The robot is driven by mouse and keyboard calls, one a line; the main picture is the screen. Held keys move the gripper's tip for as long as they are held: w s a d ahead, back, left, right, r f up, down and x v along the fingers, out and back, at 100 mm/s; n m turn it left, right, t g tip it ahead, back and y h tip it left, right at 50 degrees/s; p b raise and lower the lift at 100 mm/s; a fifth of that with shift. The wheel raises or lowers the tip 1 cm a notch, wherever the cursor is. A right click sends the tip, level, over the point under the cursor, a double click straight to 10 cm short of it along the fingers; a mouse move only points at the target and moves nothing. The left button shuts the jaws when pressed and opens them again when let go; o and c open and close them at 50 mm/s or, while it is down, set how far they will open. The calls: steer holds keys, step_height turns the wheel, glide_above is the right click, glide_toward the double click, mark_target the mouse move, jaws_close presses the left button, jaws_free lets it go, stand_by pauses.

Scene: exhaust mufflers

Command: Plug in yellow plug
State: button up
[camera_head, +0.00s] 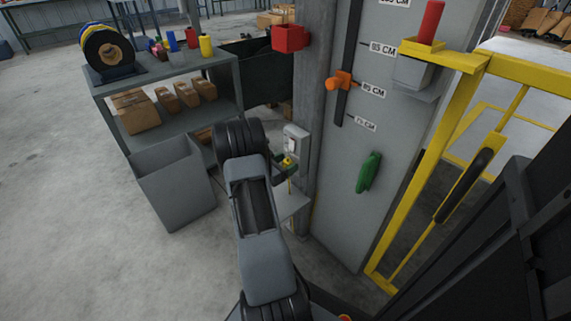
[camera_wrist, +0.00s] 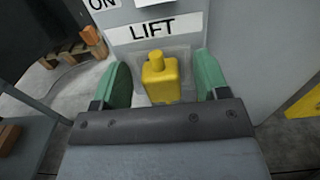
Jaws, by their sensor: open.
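The yellow plug (camera_wrist: 162,80) stands in front of a grey panel below a white LIFT label (camera_wrist: 153,28) in the wrist view. My gripper (camera_wrist: 161,76) has its two green fingers apart, one on each side of the plug, with visible gaps. In the head view the yellow plug (camera_head: 288,161) is small and partly hidden by my gripper (camera_head: 285,166), beside a grey box (camera_head: 296,140) on the column. I cannot tell whether the plug is seated in a socket.
A grey shelf (camera_head: 165,75) with cardboard boxes and a grey bin (camera_head: 176,187) stand left of my arm. A grey panel with a green handle (camera_head: 369,172) and an orange slider (camera_head: 340,80) is to the right. A yellow frame (camera_head: 432,150) stands beyond it.

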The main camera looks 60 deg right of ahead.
steer(key=p+v, duration=0.3)
steer(key=v, duration=1.1)
steer(key=shift+p, duration=0.35)
steer(key=shift+r, duration=0.15)
steer(key=s+a+r+m+y+p, duration=0.1)
steer(key=a+r+m+y+p, duration=0.25)
steer(key=r+p, duration=0.55)
steer(key=s+a+r+m+y+p, duration=0.1)
steer(key=a+r+m+y+p, duration=0.3)
steer(key=r, duration=0.8)
steer(key=s+a+r+m+t+y+p, duration=0.1)
steer(key=a+r+m+t+y+p, duration=0.2)
steer(key=a+r+p, duration=0.7)
steer(key=s+a+r+m+t+y+p, duration=0.1)
steer(key=a+r+m+t+y+p, duration=0.2)
steer(key=a+r+t+y+p, duration=0.3)
steer(key=a+r+p, duration=0.3)
steer(key=a+r, duration=0.4)
steer(key=r, duration=0.4)
steer(key=shift+s+a+r+m+p, duration=0.25)
steer(key=shift+s+m+p, duration=0.1)
steer(key=shift+s, duration=0.05)
steer(key=shift+a+r+y, duration=0.2)
steer(key=shift+a+y, duration=0.1)
steer(key=shift+y, duration=0.15)
steer(key=shift+c, duration=0.2)
